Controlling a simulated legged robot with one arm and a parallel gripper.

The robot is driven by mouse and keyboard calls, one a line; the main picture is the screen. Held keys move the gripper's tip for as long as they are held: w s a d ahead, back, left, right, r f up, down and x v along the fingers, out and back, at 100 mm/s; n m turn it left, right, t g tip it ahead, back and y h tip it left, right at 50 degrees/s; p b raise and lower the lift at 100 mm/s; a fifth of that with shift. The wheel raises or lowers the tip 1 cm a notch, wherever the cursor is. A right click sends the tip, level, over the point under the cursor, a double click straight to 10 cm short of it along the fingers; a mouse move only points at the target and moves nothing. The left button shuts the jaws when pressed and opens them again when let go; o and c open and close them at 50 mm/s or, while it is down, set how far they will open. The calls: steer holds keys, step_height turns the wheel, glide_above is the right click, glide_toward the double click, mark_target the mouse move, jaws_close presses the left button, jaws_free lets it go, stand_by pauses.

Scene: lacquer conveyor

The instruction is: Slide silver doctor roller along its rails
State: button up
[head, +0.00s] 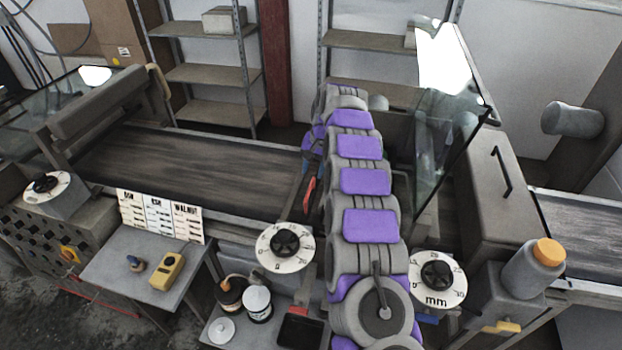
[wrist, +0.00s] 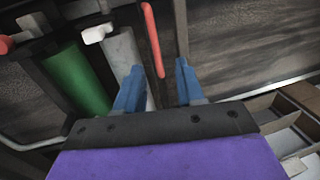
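In the wrist view a light grey cylinder, likely the silver doctor roller (wrist: 121,50), runs down from a white end block (wrist: 98,33) and passes behind my left finger. My gripper (wrist: 158,74) has two blue fingers spread apart, with nothing held between them. It is above the roller, with its left finger overlapping the roller in the picture. I cannot tell whether they touch. The roller's lower end is partly hidden by the finger. I cannot make out its rails. In the head view my arm hides the roller and most of the gripper.
A green roller (wrist: 76,82) lies left of the silver one. A red handle (wrist: 152,38) rises near the fingertips and also shows in the head view (head: 309,196). The dark conveyor belt (head: 190,170) lies left of my arm. A glass guard (head: 450,150) stands to its right.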

step_height(320, 180, up, 10)
steer(key=d+p, duration=0.1)
steer(key=shift+s+d, duration=0.15)
steer(key=shift+d, duration=0.05)
stand_by(0.5)
steer(key=s+d+r+n+b, duration=0.1)
steer(key=s+d+r, duration=0.1)
steer(key=s, duration=0.6)
steer(key=s+d+r+g+b, duration=0.1)
steer(key=s+d+r, duration=0.15)
steer(key=s, duration=0.45)
steer(key=s+d+r+n+b, duration=0.1)
steer(key=s+d+r, duration=0.15)
steer(key=s, duration=0.55)
steer(key=s+d+f+b, duration=0.1)
steer(key=s+d+f, duration=0.2)
steer(key=s, duration=0.7)
steer(key=s+d+f+h+b, duration=0.1)
steer(key=s+d+f, duration=0.2)
steer(key=s, duration=0.7)
steer(key=s+d+f+g+h+b, duration=0.1)
steer(key=s+d+f, duration=0.2)
steer(key=s+f, duration=0.3)
steer(key=s, duration=0.5)
